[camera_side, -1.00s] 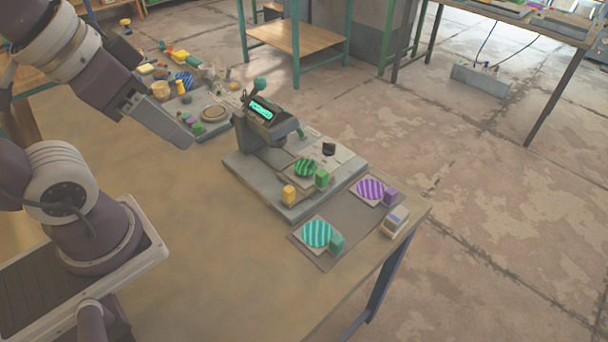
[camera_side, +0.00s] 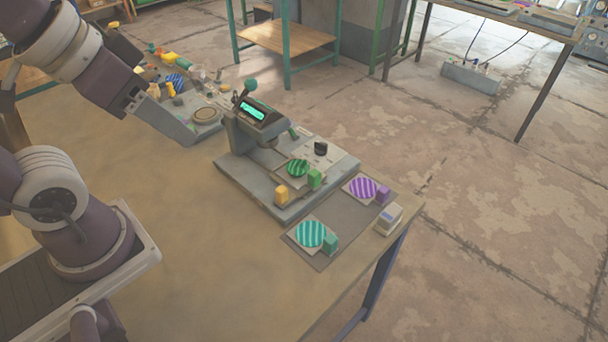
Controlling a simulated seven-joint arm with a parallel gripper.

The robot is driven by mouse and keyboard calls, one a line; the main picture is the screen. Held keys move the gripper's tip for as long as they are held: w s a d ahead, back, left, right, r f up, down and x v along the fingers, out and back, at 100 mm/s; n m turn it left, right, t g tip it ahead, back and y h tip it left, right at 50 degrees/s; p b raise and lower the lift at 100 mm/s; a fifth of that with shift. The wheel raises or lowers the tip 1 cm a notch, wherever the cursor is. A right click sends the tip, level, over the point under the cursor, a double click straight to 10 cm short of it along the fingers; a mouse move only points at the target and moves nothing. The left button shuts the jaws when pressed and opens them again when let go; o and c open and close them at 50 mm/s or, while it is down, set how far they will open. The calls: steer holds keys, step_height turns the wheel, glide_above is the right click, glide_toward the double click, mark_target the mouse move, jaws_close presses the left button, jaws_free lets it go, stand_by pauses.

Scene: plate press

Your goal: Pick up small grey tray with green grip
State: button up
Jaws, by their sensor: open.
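The small grey tray (camera_side: 283,174) carries a green striped disc (camera_side: 297,168) and has a bright green block grip (camera_side: 314,178) at its right side. It sits on the base of the press (camera_side: 255,125), at the front, close to a yellow block (camera_side: 281,195). My gripper (camera_side: 190,141) is up and to the left of the tray, clear of it, with its fingers pointing down and right. It is open, and I see nothing held in it. The gap between the fingers is hard to make out from this side.
On a dark mat (camera_side: 317,259) are a tray with a teal disc (camera_side: 309,234) and teal block, and one with a purple disc (camera_side: 362,187) and purple block. A pale box (camera_side: 389,220) stands at the table edge. Cluttered parts lie behind my gripper. The front-left tabletop is clear.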

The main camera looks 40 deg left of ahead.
steer(key=w+f+t, duration=0.1)
steer(key=w+f, duration=0.2)
steer(key=w, duration=0.8)
steer(key=n+t, duration=0.1)
steer(key=t, duration=0.3)
glide_above(318, 172)
steer(key=s+a, duration=0.1)
step_height(318, 172, down, 14)
steer(key=shift+t+y, duration=0.3)
steer(key=shift+t, duration=0.4)
step_height(318, 172, down, 7)
steer(key=shift+w+f, duration=0.1)
steer(key=f, duration=0.1)
steer(key=s+f, duration=0.1)
steer(key=f+m+t, duration=0.1)
steer(key=shift+s+d, duration=0.2)
steer(key=shift+s, duration=0.1)
steer(key=x, duration=0.5)
steer(key=shift+d, duration=0.1)
jaws_close()
